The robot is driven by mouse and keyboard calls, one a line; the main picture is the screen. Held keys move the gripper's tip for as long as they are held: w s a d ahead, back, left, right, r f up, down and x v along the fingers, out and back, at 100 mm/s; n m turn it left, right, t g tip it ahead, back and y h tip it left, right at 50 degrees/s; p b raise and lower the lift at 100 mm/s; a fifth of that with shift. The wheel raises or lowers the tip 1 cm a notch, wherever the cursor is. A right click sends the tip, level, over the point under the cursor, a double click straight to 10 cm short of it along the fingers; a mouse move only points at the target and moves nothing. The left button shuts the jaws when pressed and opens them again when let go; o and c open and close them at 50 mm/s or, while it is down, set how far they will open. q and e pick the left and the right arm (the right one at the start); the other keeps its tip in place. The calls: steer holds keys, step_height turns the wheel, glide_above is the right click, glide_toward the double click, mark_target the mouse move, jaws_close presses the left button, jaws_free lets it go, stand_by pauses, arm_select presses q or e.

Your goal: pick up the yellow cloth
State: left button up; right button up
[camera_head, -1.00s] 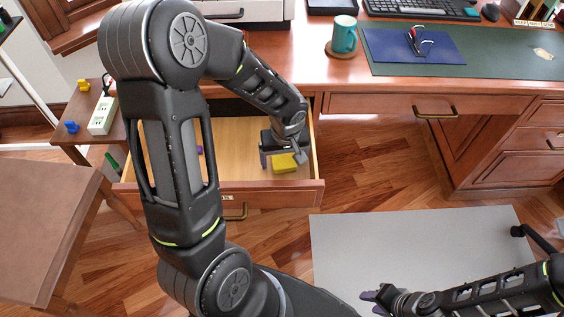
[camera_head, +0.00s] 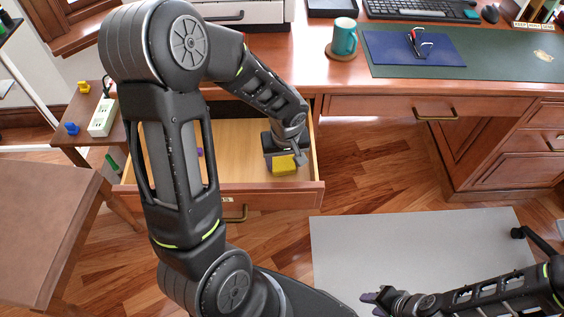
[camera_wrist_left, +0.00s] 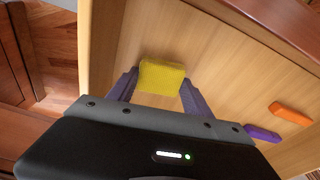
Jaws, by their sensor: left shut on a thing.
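The yellow cloth (camera_head: 284,166) is a small folded block inside the open wooden drawer (camera_head: 237,133), near its front right corner. My left gripper (camera_head: 283,158) reaches down into the drawer and is shut on the cloth. In the left wrist view the cloth (camera_wrist_left: 161,77) sits between the two purple fingertips. Whether the cloth is clear of the drawer floor I cannot tell. My right gripper (camera_head: 375,298) is at the bottom, over the floor near the grey mat, apart from the cloth; its finger gap is too small to judge.
An orange item (camera_wrist_left: 290,113) and a purple item (camera_wrist_left: 262,133) lie elsewhere in the drawer. A side table (camera_head: 92,140) stands left.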

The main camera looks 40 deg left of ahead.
mark_target(284, 164)
arm_select(q)
step_height(284, 164, up, 10)
steer(key=p, duration=0.1)
steer(key=shift+p, duration=0.35)
stand_by(0.4)
steer(key=o, duration=0.7)
steer(key=c, duration=0.5)
steer(key=w+d+r+m, duration=0.3)
steer(key=w+d+r, duration=0.1)
steer(key=w+d+r+m, duration=0.3)
steer(key=w+d+r, duration=0.1)
steer(key=w+d+r+m+h, duration=0.1)
steer(key=w+d+r+m, duration=0.2)
steer(key=w+d+r, duration=0.1)
steer(key=shift+w+d+t, duration=0.1)
steer(key=shift+w+t, duration=0.2)
steer(key=shift+c, duration=0.2)
